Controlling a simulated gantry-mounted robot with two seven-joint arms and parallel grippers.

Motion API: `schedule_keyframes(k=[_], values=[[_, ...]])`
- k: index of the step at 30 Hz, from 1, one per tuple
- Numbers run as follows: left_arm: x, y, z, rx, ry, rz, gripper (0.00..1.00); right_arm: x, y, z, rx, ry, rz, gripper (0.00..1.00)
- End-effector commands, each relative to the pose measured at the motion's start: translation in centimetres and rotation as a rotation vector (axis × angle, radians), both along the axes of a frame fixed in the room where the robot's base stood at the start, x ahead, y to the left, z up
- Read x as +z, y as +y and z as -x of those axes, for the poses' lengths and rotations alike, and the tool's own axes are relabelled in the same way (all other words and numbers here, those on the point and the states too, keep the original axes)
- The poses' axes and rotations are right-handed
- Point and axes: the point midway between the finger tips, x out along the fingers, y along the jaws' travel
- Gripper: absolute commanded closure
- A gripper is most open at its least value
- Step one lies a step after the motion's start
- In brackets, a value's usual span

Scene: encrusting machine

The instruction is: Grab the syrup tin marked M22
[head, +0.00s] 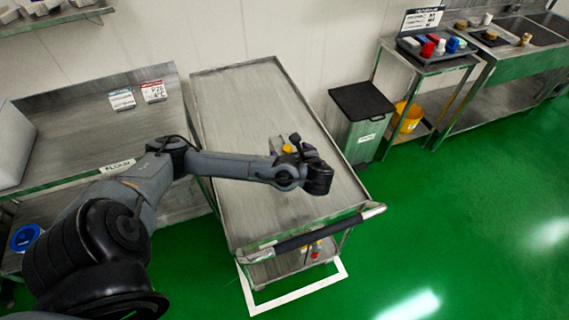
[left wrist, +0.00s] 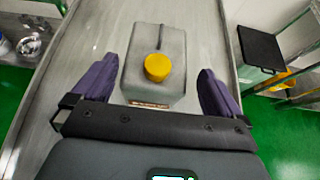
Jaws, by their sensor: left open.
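A grey box-shaped tin (left wrist: 140,75) with a yellow cap (left wrist: 157,67) stands on the steel cart (head: 235,110). In the left wrist view it is between the two purple fingers of my left gripper (left wrist: 155,88), which is open. A gap shows on both sides of the tin. A label strip on its near face is too small to read, so I cannot tell if it is M22. In the head view my left wrist mostly hides the tin (head: 276,145), and its yellow cap shows beside the wrist. My right gripper is not in view.
The cart top around the tin is bare, with a raised rim and a black handle (head: 320,230) at its near end. A lidded bin (head: 362,115) stands to the right. A steel table (head: 70,110) with two signs stands to the left.

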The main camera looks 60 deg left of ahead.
Motion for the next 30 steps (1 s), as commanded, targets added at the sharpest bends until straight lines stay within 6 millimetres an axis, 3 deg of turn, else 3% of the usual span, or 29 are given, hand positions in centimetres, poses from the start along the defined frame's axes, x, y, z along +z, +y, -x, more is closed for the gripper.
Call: schedule_keyframes(k=[12, 23, 30], values=[[-1.8, 4.0, -0.1, 0.002, 0.001, -0.001, 0.00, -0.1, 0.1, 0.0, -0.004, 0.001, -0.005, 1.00], [-2.1, 4.8, -0.3, 0.000, -0.001, 0.001, 0.00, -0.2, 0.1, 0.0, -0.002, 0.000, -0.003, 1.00], [-2.1, 4.7, -0.3, 0.000, -0.001, 0.001, 0.34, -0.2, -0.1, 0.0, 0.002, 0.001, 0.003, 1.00]])
